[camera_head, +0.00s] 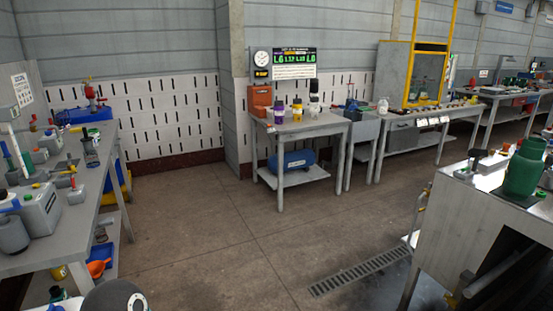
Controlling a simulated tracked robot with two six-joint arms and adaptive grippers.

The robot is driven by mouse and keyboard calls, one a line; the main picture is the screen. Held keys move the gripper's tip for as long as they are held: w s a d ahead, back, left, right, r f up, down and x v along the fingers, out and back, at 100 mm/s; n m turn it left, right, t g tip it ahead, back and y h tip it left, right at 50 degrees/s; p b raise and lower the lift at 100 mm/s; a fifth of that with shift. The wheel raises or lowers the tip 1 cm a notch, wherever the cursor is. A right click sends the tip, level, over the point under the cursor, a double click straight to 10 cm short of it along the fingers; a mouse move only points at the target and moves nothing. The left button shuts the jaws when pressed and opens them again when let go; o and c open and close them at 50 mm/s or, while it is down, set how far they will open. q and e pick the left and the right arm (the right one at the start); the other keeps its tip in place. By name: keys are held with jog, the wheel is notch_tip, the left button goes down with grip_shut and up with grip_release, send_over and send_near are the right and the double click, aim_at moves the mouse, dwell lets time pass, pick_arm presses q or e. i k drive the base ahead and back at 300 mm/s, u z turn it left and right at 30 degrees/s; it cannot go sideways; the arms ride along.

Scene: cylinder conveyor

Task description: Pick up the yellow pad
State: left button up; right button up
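I cannot make out a yellow pad for certain in the head view. Small yellow items show on the left workbench (75,232), and a yellow object (60,272) sits on its lower shelf. On the middle table (317,131) stand a purple container and a yellow-banded container (297,112), among other items. Neither of my grippers is in view. Only a rounded grey part, which seems to be mine, shows at the bottom edge.
A metal-sided machine (447,235) with a green container (524,168) on top stands at the right.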

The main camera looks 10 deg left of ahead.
aim_at(77, 130)
jog(key=z, duration=0.05)
jog(key=i, duration=1.7)
jog(key=u, duration=1.2)
jog(key=i, duration=6.4)
